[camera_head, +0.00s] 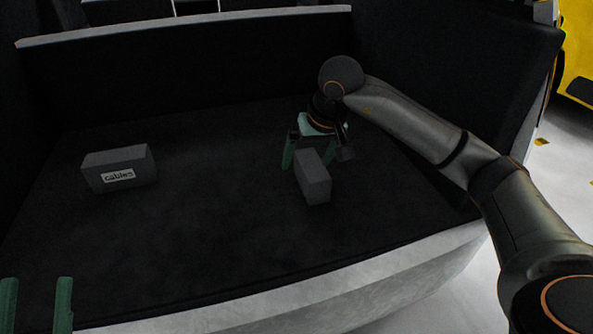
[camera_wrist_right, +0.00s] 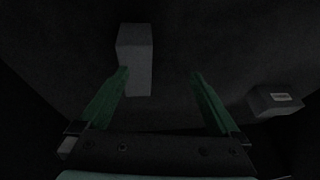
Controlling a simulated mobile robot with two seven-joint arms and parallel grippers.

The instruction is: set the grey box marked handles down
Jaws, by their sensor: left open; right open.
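A grey box (camera_head: 313,178) stands on the dark floor, just in front of my right gripper (camera_head: 316,156). Its faces in view show no readable label, so I cannot confirm the handles marking. In the right wrist view the same box (camera_wrist_right: 136,48) lies by the tip of the left-hand green finger, not centred between the fingers. My right gripper is open, with a wide empty gap (camera_wrist_right: 159,73) between its fingers. My left gripper (camera_head: 36,280) shows only its two green fingers at the lower left corner, apart and empty.
A grey box labelled cables (camera_head: 119,168) sits on the left of the dark compartment floor (camera_head: 220,210); it also shows in the right wrist view (camera_wrist_right: 275,98). Dark walls enclose the back and right. A pale front edge (camera_head: 330,296) borders the floor. The middle is clear.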

